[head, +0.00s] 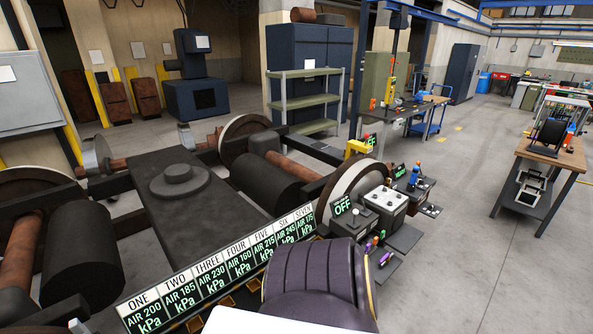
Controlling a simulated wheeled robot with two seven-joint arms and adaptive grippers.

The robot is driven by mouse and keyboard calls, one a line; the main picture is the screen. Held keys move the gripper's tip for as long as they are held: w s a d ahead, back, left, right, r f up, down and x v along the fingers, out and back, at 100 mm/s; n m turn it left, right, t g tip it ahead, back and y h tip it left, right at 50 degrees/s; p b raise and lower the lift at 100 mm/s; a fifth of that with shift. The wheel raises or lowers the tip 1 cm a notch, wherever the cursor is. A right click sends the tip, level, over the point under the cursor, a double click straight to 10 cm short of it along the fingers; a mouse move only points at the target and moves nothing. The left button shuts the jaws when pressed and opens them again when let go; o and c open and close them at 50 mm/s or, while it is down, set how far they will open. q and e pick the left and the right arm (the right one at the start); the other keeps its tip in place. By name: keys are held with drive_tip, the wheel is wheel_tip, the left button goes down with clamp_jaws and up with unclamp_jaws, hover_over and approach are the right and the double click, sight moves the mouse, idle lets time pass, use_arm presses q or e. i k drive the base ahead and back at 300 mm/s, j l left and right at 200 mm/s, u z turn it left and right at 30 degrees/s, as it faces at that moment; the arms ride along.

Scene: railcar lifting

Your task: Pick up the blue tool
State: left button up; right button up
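I cannot tell for sure which item is the blue tool. A small upright blue item (414,173) stands on a dark station just past the control box with the OFF display. Several small coloured handles (378,246), some purple, show at the front of that control box, too small to make out. Another small blue item (419,96) sits on the workbench farther back. Neither of my grippers is in view; a dark, rounded part of my own body fills the bottom middle.
A railcar bogie with wheels (354,187) and a dark flat centre (180,200) fills the left. A row of air pressure signs (208,283) runs along its near side. A control box (384,204) stands right of it. A wooden-topped table (550,155) is at right. Floor between is clear.

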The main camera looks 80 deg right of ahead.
sight(415, 170)
drive_tip(key=z, duration=3.6)
drive_tip(key=i+l+u, duration=0.45)
drive_tip(key=i, duration=0.25)
drive_tip(key=i+l+u, duration=0.45)
drive_tip(key=l, duration=0.45)
drive_tip(key=i+j, duration=0.05)
drive_tip(key=i, duration=0.05)
